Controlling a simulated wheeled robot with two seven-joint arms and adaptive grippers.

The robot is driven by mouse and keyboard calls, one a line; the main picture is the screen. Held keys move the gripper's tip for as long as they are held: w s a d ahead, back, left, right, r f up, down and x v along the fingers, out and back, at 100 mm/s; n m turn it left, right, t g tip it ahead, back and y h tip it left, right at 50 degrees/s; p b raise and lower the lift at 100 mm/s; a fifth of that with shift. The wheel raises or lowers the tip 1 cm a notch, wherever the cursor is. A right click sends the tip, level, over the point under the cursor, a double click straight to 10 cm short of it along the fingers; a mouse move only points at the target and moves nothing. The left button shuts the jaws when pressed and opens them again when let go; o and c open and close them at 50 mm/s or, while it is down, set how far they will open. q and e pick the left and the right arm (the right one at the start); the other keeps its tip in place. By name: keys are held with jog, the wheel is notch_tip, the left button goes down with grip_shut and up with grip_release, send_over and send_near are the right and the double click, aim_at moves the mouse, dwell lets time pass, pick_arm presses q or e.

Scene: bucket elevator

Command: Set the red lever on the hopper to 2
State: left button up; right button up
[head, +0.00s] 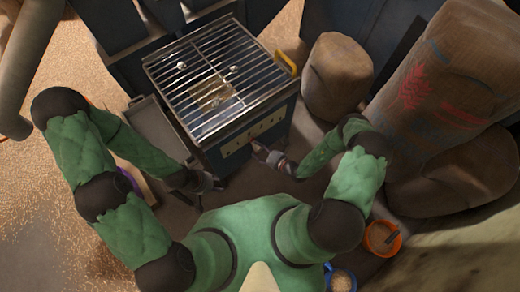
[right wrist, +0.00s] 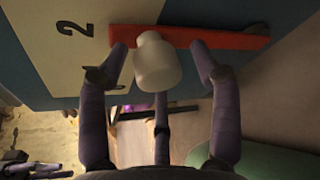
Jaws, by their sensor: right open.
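The hopper (head: 188,100) stands in front of me with a metal grate on top and a pale number plate (head: 237,149) on its front face. In the right wrist view the red lever (right wrist: 235,40) lies across the top of the picture. Its left end is close to the printed 2 on the plate (right wrist: 77,28). A white knob (right wrist: 157,62) sticks out from the lever. My right gripper (right wrist: 160,60) is open, with fingers on both sides of the knob; contact cannot be told. In the head view my right gripper (head: 259,150) is at the hopper's front. My left gripper (head: 215,187) is lower left of it, too small to read.
Brown sacks (head: 338,78) stand right of the hopper, with a large printed sack (head: 440,75) behind. An orange bucket (head: 383,238) and a blue-rimmed bucket (head: 341,281) sit at the lower right. Grain covers the floor at left. A grey tray (head: 155,128) adjoins the hopper's left side.

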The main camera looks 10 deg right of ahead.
jog(key=v, duration=1.1)
jog(key=shift+s, duration=0.35)
jog(key=shift+r, duration=0.1)
